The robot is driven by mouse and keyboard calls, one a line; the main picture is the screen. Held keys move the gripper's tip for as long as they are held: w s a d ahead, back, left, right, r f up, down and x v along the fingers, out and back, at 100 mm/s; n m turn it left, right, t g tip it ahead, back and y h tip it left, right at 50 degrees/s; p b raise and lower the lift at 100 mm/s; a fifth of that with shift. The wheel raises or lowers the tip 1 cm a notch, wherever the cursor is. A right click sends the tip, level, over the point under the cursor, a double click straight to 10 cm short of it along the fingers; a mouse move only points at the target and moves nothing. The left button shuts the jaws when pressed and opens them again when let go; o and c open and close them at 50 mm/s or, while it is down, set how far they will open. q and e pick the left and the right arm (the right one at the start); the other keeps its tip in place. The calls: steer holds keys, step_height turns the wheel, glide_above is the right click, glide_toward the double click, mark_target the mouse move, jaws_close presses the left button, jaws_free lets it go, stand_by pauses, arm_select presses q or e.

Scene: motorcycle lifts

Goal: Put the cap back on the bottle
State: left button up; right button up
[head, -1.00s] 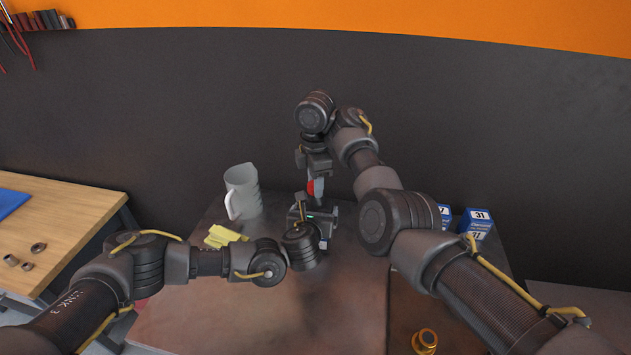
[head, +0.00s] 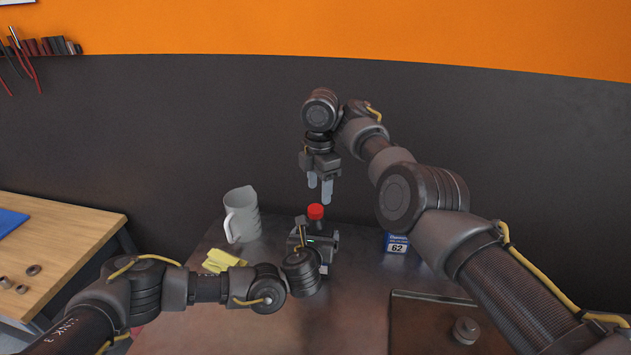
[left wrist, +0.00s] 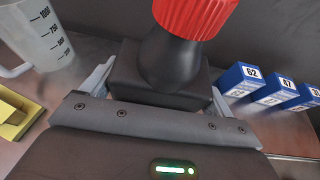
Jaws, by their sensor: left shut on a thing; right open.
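The dark bottle (left wrist: 172,62) stands upright with the red cap (head: 316,211) on top of its neck. The cap also shows large in the left wrist view (left wrist: 195,14), cut off by the top edge. I cannot tell how tightly it sits. My left gripper (head: 315,238) is shut on the bottle's body, with a finger on either side in the left wrist view. My right gripper (head: 320,187) is open and empty, fingers pointing down, a little above the cap and apart from it.
Blue numbered boxes (head: 396,243) stand to the right, partly behind my right arm. A brown tray (head: 420,312) with a round metal piece (head: 466,331) is at front right.

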mark_target(315, 208)
steer(key=shift+s+a+r+n, duration=0.3)
steer(key=shift+r, duration=0.4)
steer(key=shift+s+a+r+n, duration=0.25)
steer(key=shift+s+r+n, duration=0.05)
steer(key=shift+r, duration=0.35)
steer(key=shift+f, duration=0.1)
steer(key=shift+f, duration=3.95)
steer(key=shift+c, duration=0.4)
steer(key=c, duration=0.9)
steer(key=m, duration=0.3)
